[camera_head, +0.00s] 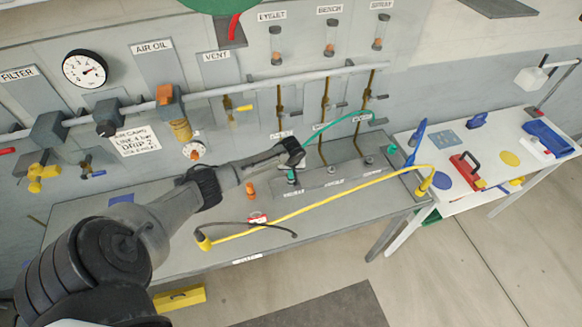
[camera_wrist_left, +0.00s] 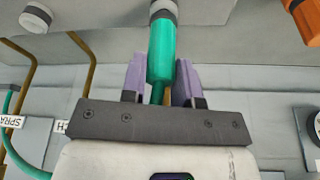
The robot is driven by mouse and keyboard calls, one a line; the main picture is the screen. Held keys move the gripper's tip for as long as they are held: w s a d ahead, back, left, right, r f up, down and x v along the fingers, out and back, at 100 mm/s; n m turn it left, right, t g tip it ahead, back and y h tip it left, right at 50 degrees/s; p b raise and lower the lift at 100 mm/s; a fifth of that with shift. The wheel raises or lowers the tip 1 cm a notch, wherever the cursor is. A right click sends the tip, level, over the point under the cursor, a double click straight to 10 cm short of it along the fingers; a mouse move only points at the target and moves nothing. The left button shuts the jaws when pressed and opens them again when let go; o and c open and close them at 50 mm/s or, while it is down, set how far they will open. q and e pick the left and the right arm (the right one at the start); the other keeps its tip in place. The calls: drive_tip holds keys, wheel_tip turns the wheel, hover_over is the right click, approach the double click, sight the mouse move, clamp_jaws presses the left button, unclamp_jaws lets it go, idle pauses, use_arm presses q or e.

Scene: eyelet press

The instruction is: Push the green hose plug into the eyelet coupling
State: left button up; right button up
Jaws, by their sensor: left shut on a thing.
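My left gripper (camera_head: 292,158) is over the bench block and shut on the green hose plug (camera_head: 291,176). In the left wrist view the plug (camera_wrist_left: 162,50) sits between the two purple fingers (camera_wrist_left: 162,78), in line with a grey-white ringed coupling (camera_wrist_left: 163,10). The plug's front end meets or overlaps that coupling; how deep it sits cannot be told. The green hose (camera_head: 340,120) arches from the gripper to the right. The eyelet label (camera_head: 272,15) is on the wall above. My right gripper is not in view.
A yellow hose (camera_head: 320,208) and a dark cable (camera_head: 255,226) lie across the bench's front (camera_head: 180,250). An orange fitting (camera_head: 250,190) stands left of the plug. Other couplings (camera_head: 329,169) stand to the right. Pipes and valves line the wall behind.

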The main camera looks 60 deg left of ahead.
use_arm(q)
drive_tip(key=shift+f, duration=0.3)
drive_tip(key=o, duration=1)
drive_tip(key=shift+r, duration=0.15)
drive_tip(key=shift+r+p, duration=0.4)
drive_tip(key=shift+p, duration=0.05)
drive_tip(key=shift+r+p, duration=2)
drive_tip(key=shift+p, duration=0.2)
